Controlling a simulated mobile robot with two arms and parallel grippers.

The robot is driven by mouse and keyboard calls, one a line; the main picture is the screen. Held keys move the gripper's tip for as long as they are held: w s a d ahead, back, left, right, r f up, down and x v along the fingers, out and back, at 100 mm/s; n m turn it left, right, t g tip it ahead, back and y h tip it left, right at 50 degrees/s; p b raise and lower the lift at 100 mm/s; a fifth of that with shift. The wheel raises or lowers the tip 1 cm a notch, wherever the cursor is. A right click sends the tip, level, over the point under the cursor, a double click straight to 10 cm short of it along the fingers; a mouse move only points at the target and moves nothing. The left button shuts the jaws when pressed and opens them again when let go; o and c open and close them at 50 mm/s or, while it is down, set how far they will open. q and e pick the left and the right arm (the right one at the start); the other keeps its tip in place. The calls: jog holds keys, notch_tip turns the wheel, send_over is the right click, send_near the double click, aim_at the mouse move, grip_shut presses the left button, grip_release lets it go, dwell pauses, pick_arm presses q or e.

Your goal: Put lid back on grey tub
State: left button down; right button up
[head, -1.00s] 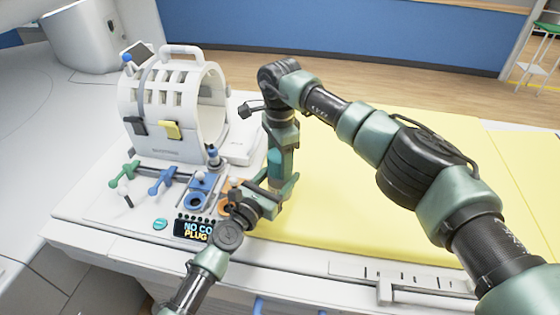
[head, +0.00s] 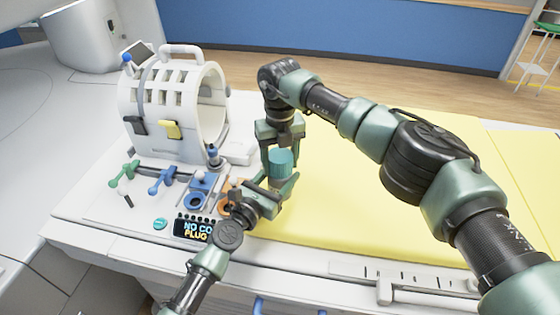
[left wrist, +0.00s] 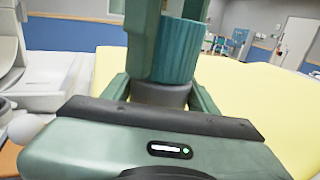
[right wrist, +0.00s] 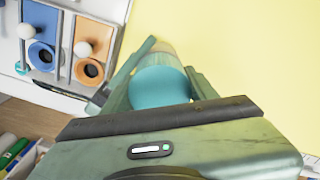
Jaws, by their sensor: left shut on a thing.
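The teal ribbed lid (head: 281,164) sits on top of the grey tub, with no gap that I can see; the left wrist view shows the lid (left wrist: 178,55) directly above the dark grey tub (left wrist: 160,94). My left gripper (head: 274,190) is shut on the tub and holds it upright over the bed's near left part. My right gripper (head: 281,148) comes from above, its fingers spread on either side of the lid. In the right wrist view the lid (right wrist: 160,86) lies between these open fingers. In the head view my left gripper mostly hides the tub.
A white model scanner (head: 165,115) stands at the back left. In front of it are green and blue knobs, blue and orange sockets (head: 197,198) and a small display (head: 192,229), close to my left gripper. The yellow mat (head: 350,225) to the right is clear.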

jog(key=o, duration=0.5)
notch_tip(320, 180, up, 12)
dwell(0.4)
pick_arm(q)
jog(key=shift+c, duration=1.8)
grip_release()
